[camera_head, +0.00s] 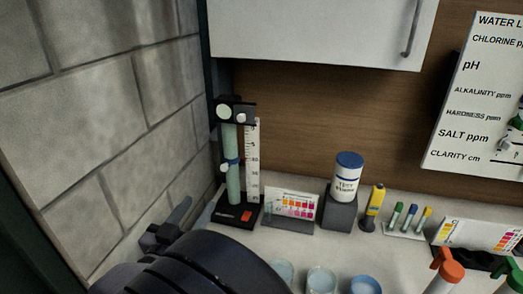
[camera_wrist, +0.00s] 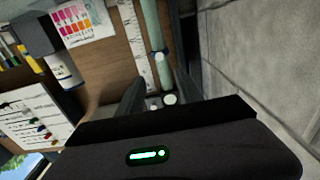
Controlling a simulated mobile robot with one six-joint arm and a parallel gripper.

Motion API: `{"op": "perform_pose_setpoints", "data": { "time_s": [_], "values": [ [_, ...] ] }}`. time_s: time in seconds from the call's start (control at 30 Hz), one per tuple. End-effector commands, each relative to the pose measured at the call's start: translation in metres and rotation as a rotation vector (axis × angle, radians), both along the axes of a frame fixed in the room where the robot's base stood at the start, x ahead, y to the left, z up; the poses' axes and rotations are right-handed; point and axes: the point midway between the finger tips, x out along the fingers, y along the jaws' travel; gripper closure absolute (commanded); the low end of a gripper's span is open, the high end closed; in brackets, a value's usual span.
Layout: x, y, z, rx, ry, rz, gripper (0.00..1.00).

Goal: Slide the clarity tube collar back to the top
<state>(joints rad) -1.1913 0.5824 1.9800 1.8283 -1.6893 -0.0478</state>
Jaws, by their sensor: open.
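The clarity tube (camera_head: 233,185) is a pale green upright tube on a black base, in the corner by the stone wall. Its collar (camera_head: 231,162) is a dark blue band with a light knob at its left, around the middle of the tube. A black head with two pale round discs (camera_head: 224,111) caps the top. In the wrist view the tube (camera_wrist: 149,18) appears upside down, with the collar (camera_wrist: 158,57) just beyond my fingertips. My gripper (camera_head: 170,224) is open and empty, left of and nearer than the tube; its fingers (camera_wrist: 158,82) also show in the wrist view.
A white ruler (camera_head: 253,160) stands right of the tube. A colour chart (camera_head: 292,205), a white bottle (camera_head: 346,176) on a grey block and a yellow tester (camera_head: 375,200) stand farther right. Cups (camera_head: 321,280) sit in front. The stone wall (camera_head: 110,120) is close on the left.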

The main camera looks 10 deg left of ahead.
Motion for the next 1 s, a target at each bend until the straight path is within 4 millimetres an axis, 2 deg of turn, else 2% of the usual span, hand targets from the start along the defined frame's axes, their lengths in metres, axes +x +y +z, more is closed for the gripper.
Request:
{"op": "perform_pose_setpoints", "data": {
  "time_s": [0.3, 0.5, 0.7, 1.0],
  "values": [
    [0.091, -0.010, -0.002, 0.005, 0.000, -0.005, 0.58],
    [0.140, -0.014, -0.001, 0.005, 0.000, -0.003, 0.58],
    [0.163, -0.015, 0.000, 0.003, 0.001, -0.001, 0.58],
    [0.165, -0.015, 0.001, 0.002, 0.001, 0.000, 0.58]
  ]
}}
